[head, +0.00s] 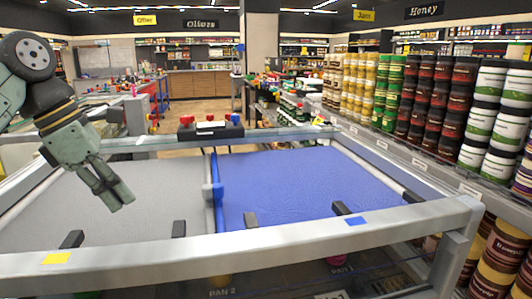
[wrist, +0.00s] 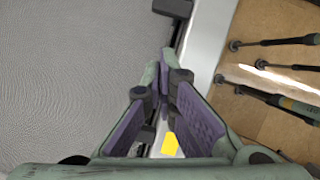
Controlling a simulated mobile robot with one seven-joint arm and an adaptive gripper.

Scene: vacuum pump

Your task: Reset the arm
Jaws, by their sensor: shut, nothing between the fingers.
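My gripper (head: 117,198) hangs from my green and dark arm at the left of the head view. It is above the grey left panel of the framed table, with its fingers pointing down and to the right. In the wrist view the purple-padded fingers of my gripper (wrist: 164,75) meet at their tips, with nothing between them. The grey panel (wrist: 70,70) lies to the left of the fingers there, and the pale frame rail (wrist: 207,40) runs past their right side.
The table has a grey panel (head: 150,195) and a blue panel (head: 290,185), split by a blue divider bar (head: 217,192). Black clips stand along the front rail (head: 270,242). A yellow tag (head: 57,258) and a blue tag (head: 356,221) mark it. Shelves of jars (head: 485,110) stand at the right.

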